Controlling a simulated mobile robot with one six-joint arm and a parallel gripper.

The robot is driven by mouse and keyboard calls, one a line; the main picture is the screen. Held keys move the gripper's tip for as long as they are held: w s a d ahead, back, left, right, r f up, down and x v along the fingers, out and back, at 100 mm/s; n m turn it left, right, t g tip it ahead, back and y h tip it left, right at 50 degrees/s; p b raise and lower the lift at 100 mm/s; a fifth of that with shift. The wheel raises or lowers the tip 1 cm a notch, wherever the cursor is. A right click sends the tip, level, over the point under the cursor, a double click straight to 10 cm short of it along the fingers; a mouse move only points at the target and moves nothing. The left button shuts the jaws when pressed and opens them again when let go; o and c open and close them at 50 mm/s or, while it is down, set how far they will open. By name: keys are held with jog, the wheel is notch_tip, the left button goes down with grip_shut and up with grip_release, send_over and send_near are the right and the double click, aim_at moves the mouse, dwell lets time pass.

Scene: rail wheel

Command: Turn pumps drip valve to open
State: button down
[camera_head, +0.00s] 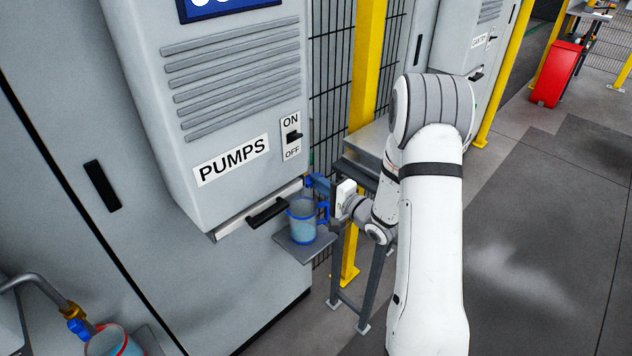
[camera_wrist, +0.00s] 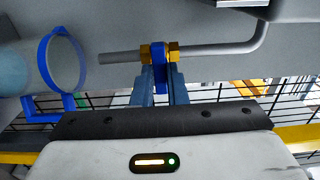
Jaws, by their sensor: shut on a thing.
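The pumps drip valve shows in the wrist view as a blue handle (camera_wrist: 160,70) between brass fittings (camera_wrist: 174,51) on a grey pipe (camera_wrist: 215,49). My gripper (camera_wrist: 162,82) has one finger on each side of this handle and is shut on it. In the head view my gripper (camera_head: 316,183) reaches in from the right, below the PUMPS cabinet (camera_head: 235,120), and mostly hides the valve. A clear cup with a blue rim and handle (camera_head: 303,222) stands on a small shelf just below. It also shows at the left of the wrist view (camera_wrist: 50,65).
An ON/OFF switch (camera_head: 292,137) is on the cabinet front, with a black handle (camera_head: 267,212) below. A second pipe with a blue valve (camera_head: 78,327) and a red-rimmed cup (camera_head: 115,342) are at lower left. A yellow post (camera_head: 366,60) and mesh fence stand behind my gripper.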

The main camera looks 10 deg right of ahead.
jog(key=shift+n+b, duration=2.2)
jog(key=shift+n, duration=0.1)
